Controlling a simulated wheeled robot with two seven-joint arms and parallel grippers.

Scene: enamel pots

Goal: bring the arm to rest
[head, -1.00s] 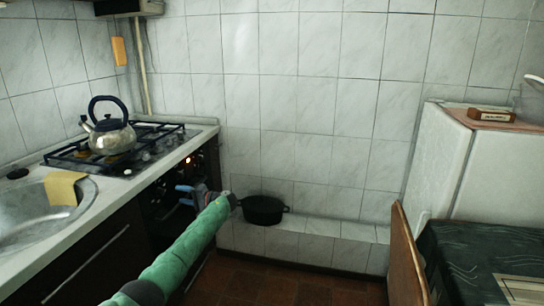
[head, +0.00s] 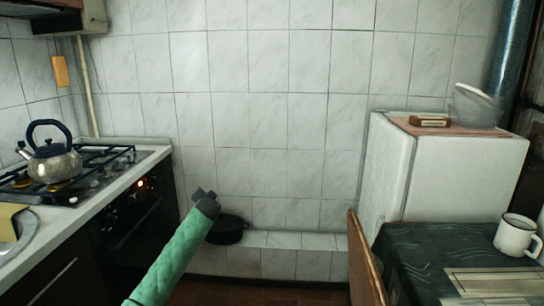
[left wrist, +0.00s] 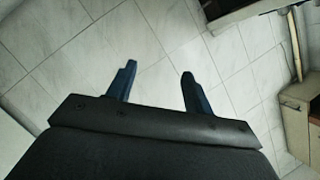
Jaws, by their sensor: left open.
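My left arm (head: 178,254), in a green quilted sleeve, comes up from the lower left of the head view. My right gripper is in neither view.
A kettle (head: 54,163) stands on the gas stove (head: 105,160) at left. A black pot (head: 230,230) sits on the low tiled ledge (head: 290,240), partly behind my arm. A white fridge (head: 460,180), a table (head: 420,250) and a white mug (head: 515,235) are at right.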

